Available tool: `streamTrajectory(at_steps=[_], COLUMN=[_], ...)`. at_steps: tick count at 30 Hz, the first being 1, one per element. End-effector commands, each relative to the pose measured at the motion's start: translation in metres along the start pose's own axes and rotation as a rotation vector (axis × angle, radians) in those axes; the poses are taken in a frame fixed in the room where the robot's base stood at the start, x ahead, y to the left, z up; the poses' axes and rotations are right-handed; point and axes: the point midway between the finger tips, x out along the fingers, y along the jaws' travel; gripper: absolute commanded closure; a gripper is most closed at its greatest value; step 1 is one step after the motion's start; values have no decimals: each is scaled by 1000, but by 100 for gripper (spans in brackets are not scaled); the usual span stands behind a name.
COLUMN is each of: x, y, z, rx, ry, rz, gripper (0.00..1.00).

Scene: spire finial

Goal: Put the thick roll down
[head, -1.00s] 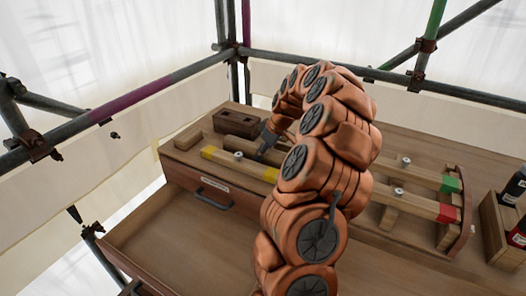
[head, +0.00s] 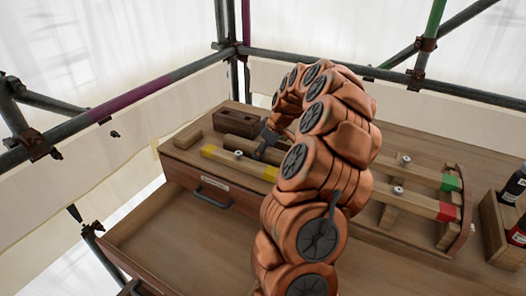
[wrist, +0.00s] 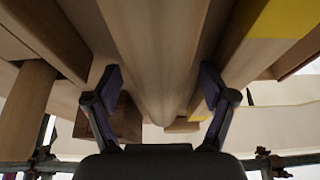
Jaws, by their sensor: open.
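The thick roll (wrist: 163,70) is a smooth, pale brown cylinder in the wrist view. It runs down the middle between my two fingers. In the head view the roll (head: 234,148) lies on the wooden bench top, between a dark brown block and a yellow-ended bar. My gripper (wrist: 162,92) is open, with one finger on each side of the roll and a gap visible at each. In the head view my gripper (head: 264,151) is low at the roll's right end, partly hidden by my arm. The roll's far end is hidden there.
The dark brown block (head: 239,121) stands behind. The yellow-ended bar (head: 222,158) lies in front. A green-ended bar (head: 449,183) and a red-ended bar (head: 446,211) lie to the right, near a bottle crate (head: 499,232). An open drawer (head: 180,240) juts out in front. Scaffold poles surround the bench.

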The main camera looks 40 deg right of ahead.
Motion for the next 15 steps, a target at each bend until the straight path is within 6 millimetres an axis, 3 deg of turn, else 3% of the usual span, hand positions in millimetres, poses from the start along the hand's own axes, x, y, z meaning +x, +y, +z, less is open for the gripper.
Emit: streamTrajectory(at_steps=[5,15], x=[-23,-89], y=[2,2], z=[-1,-1], rx=[0,0], ry=[3,3], rz=[5,7], gripper=[17,17])
